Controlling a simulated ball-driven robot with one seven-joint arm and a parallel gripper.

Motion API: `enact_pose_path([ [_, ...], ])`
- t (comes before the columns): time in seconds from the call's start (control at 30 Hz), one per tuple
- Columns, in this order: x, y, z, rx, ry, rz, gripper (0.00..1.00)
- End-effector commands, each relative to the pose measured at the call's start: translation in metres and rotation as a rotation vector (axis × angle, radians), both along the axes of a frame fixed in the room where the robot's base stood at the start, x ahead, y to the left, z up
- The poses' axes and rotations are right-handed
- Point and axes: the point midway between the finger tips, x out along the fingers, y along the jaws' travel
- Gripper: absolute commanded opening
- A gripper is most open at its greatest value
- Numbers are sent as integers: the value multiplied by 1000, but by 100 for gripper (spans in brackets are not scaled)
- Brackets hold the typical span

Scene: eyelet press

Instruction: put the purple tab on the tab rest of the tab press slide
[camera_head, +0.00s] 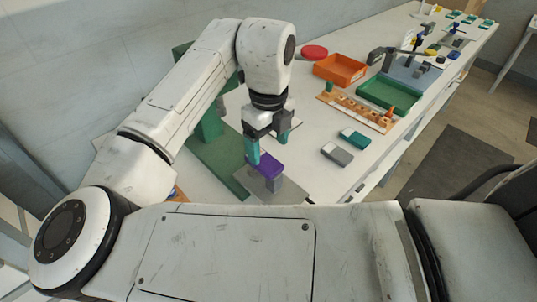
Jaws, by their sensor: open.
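The purple tab (265,161) lies flat on top of a small grey block (272,183), which looks like the tab rest. The block stands on a grey plate (291,192) beside the green press frame (222,160). My gripper (268,147) is open, its teal fingers pointing down just over the purple tab. The left fingertip overlaps the tab's left end in the picture; I cannot tell whether it touches. The right finger is behind and above the tab. Part of the press is hidden behind my arm.
To the right lie a grey block (337,154) and a teal block (355,139). White table is free between.

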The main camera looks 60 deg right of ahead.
Motion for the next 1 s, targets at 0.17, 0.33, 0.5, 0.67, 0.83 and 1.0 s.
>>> enact_pose_path([
  [0.17,0,0,36,-1,-3,-2,77],
  [0.33,0,0,59,0,-1,-1,77],
  [0.5,0,0,69,0,-1,-1,77],
  [0.67,0,0,69,0,0,-1,77],
  [0.83,0,0,69,0,0,-1,77],
  [1.0,0,0,74,-1,0,-1,77],
])
